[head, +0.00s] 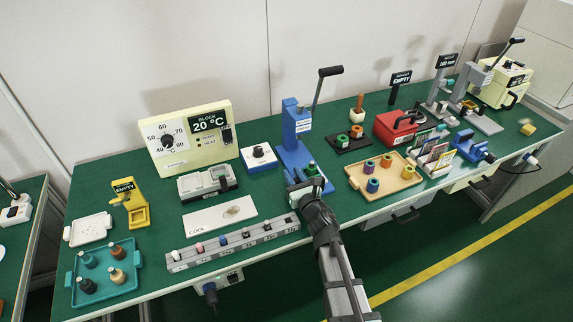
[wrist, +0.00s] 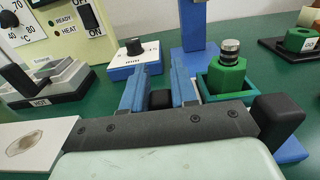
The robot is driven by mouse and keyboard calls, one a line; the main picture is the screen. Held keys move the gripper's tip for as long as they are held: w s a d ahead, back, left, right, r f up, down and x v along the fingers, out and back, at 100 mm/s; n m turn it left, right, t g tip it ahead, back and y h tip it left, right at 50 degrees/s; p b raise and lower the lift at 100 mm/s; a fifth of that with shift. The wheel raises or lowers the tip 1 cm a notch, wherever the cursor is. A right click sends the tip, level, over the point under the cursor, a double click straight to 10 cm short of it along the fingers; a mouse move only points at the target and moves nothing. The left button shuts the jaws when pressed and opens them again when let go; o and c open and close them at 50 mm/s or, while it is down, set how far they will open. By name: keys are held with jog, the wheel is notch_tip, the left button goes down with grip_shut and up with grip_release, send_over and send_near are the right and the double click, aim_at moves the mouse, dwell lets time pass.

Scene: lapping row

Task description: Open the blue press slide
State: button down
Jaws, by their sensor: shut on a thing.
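The blue press (head: 290,128) stands at the middle of the bench with its lever arm raised to the right. Its column (wrist: 194,25) rises behind in the wrist view. A green hexagonal block (wrist: 226,75) with a dark ribbed cylinder (wrist: 231,50) on top sits in a green holder on the blue base, right of my fingers; the block also shows in the head view (head: 311,168). My gripper (wrist: 160,95) is at the front of the press, its two blue fingers shut around a dark knob (wrist: 160,99). Most of the slide is hidden behind my gripper, so its position is unclear.
A dial box (head: 258,157) and a heater block unit (head: 187,140) stand left of the press. A grey rack (head: 233,243) lies in front on the left. A wooden tray (head: 400,187) and a dark plate (head: 335,147) are to the right.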

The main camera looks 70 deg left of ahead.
jog(key=shift+d, duration=0.15)
jog(key=c, duration=1)
grip_release()
jog(key=shift+o, duration=0.2)
jog(key=d, duration=1.3)
jog(key=shift+d, duration=0.4)
